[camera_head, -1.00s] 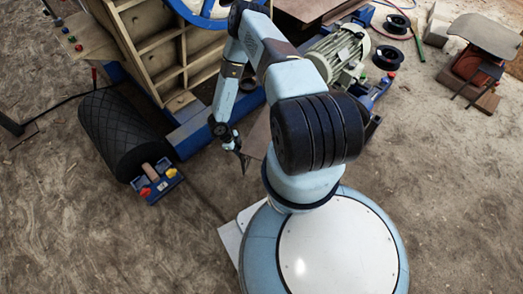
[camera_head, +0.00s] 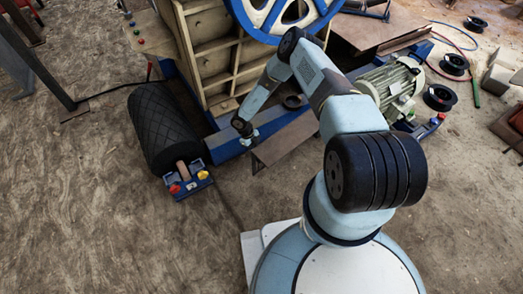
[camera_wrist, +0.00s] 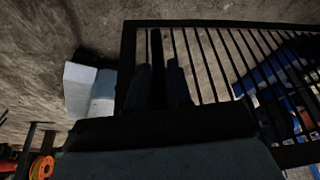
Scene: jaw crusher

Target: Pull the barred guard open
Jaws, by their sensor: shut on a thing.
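The barred guard (camera_wrist: 230,22) fills the upper right of the wrist view as a dark frame with several thin parallel bars. My gripper (camera_wrist: 158,75) is shut on the guard near its left end, with a dark upright bar between the two fingers. In the head view my gripper (camera_head: 255,160) is low beside the blue base of the crusher, small and dark. The guard's bars cannot be made out clearly there. The crusher (camera_head: 215,55) has a cream ribbed body and a blue flywheel (camera_head: 285,12).
A black roller (camera_head: 160,128) lies left of the crusher, with a small blue control box (camera_head: 188,184) at its near end. A motor (camera_head: 395,88) stands to the right. Open dirt floor (camera_head: 90,220) spreads at the left. Orange spool (camera_wrist: 42,167) at the wrist view's lower left.

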